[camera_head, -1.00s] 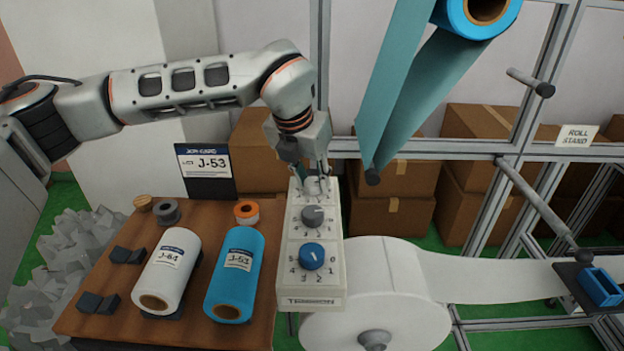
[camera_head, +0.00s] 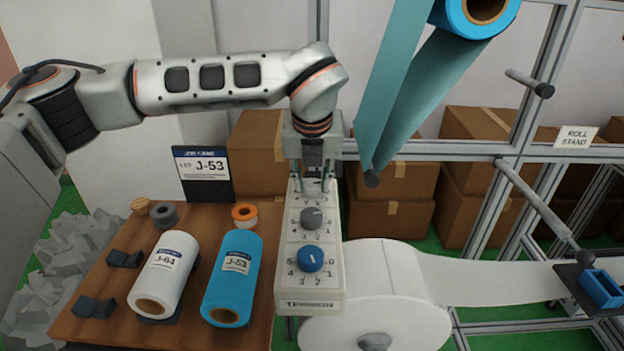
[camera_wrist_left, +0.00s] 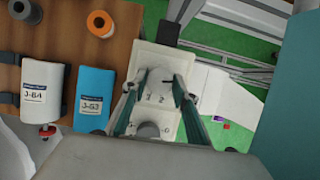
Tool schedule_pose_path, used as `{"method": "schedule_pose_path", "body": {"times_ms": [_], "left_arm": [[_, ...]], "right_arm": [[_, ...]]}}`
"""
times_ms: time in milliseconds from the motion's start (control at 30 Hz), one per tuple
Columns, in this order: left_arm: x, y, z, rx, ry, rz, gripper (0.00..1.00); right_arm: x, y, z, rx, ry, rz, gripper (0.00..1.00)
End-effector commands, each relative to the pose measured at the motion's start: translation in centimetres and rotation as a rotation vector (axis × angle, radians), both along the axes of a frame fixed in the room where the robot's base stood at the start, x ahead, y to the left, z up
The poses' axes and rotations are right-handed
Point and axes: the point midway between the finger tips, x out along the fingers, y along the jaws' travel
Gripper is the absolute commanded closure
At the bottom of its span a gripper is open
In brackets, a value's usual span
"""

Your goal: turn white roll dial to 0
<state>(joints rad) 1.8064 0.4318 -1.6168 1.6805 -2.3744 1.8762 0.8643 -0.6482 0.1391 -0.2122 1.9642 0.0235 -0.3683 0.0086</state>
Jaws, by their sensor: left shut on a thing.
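The tension panel (camera_head: 331,270) is a pale upright box with a column of dials. My left gripper (camera_head: 312,186) points down at its top end and is shut on the white dial, which is mostly hidden by the fingers in the head view. My right gripper is not in view.
A wooden table (camera_head: 110,325) on the left holds a white roll (camera_head: 163,278), a blue roll (camera_head: 232,280) and small cores. A large white roll (camera_head: 375,295) stands right of the panel. A teal web (camera_head: 405,90) hangs behind on the right.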

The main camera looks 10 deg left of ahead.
Motion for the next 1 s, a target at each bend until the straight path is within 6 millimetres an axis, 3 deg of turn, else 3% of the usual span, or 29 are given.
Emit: {"method": "schedule_pose_path", "body": {"times_ms": [267, 300, 333, 767, 1000], "left_arm": [[0.0, 0.0, 0.0, 0.0, 0.001, 0.002, 0.93], [0.0, 0.0, 0.0, 0.0, 0.001, 0.002, 0.61], [0.0, 0.0, 0.0, -0.001, 0.001, 0.001, 0.55], [-0.2, 0.0, 0.5, -0.001, -0.001, 0.0, 0.55], [-1.5, -0.4, 4.2, -0.001, -0.004, 0.0, 0.55]], "right_arm": [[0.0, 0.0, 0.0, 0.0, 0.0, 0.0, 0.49], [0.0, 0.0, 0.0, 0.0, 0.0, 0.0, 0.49], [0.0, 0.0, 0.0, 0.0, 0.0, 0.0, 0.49], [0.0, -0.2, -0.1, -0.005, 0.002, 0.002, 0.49], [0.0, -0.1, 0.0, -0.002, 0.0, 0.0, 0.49]]}}
